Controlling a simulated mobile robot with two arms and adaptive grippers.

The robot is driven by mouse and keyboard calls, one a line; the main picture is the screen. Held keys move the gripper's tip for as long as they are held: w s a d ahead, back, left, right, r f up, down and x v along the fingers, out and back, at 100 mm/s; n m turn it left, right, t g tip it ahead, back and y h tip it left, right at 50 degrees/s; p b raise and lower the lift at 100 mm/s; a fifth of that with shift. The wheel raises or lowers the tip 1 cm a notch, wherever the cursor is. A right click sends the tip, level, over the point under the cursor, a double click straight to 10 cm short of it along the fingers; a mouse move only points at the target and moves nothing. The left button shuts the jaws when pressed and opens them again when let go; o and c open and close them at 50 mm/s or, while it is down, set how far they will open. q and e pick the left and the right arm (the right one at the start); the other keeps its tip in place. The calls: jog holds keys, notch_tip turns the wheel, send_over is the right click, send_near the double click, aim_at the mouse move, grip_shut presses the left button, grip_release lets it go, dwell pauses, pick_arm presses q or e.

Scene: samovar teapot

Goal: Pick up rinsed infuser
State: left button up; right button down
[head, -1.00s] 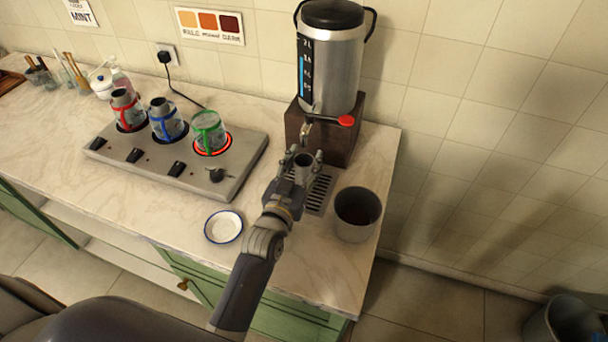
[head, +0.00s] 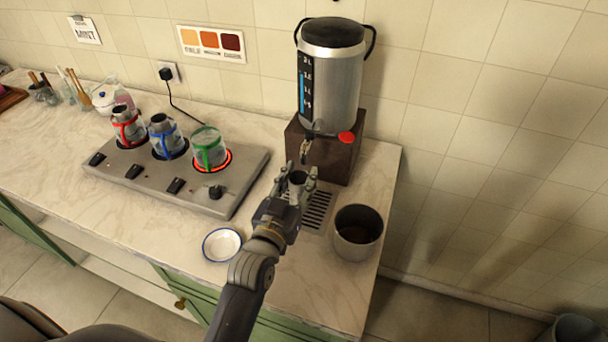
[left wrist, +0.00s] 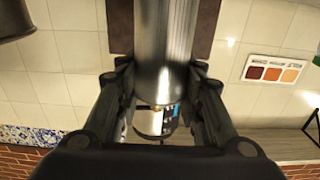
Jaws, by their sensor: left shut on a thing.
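The infuser (head: 297,180) is a small metal cylinder with an open top. My left gripper (head: 298,172) is shut on it, one finger on each side, at the drip tray's (head: 318,209) left edge and just below and in front of the samovar's tap (head: 305,150). In the left wrist view the infuser (left wrist: 165,50) is a shiny cylinder between the fingers. I cannot tell the gap between infuser and tray. My right gripper is not in view.
The steel samovar (head: 331,80) stands on a dark base behind. A grey bin (head: 358,236) stands right of the tray, and a white saucer (head: 222,245) lies to the left. The burner plate (head: 150,182) holds red, blue and green-banded glasses. Bare counter lies between.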

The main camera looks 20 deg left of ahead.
pick_arm(q)
jog(key=s+b, duration=0.2)
jog(key=s, duration=1.2)
jog(key=shift+s+a, duration=0.25)
